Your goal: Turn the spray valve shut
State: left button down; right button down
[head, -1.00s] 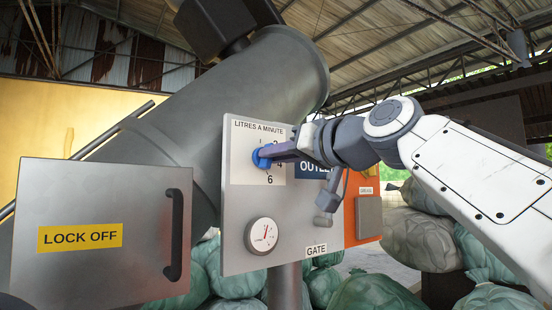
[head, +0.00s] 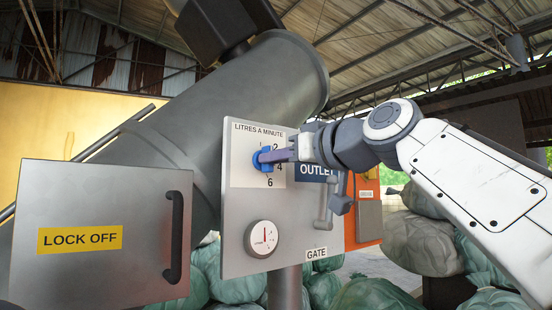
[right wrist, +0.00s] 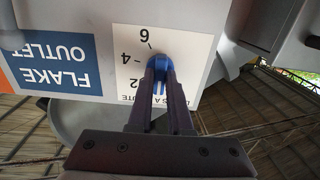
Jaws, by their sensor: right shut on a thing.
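The spray valve is a blue knob (head: 261,160) on a white dial plate (head: 241,178) marked "LITRES A MINUTE", with numbers around it including 2, 4 and 6. My right gripper (head: 268,157) comes in from the right and is shut on the knob. In the right wrist view both fingers (right wrist: 158,84) close on the blue knob (right wrist: 159,64), and the dial numbers appear upside down. The fingers hide part of the dial, and I cannot tell exactly which number the knob points to. My left gripper is not in view.
A round gauge (head: 263,239) sits below the dial. A grey lever (head: 324,205) stands above the "GATE" label, close under my right wrist. A "LOCK OFF" panel (head: 80,270) with a dark handle is at left. Green sacks (head: 375,292) lie behind and below.

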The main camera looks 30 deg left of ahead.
jog(key=shift+f, duration=0.15)
jog(key=c, duration=0.8)
grip_release()
jog(key=shift+c, duration=0.2)
jog(key=b+v, duration=0.5)
jog(key=v, duration=0.5)
jog(key=shift+d, duration=0.2)
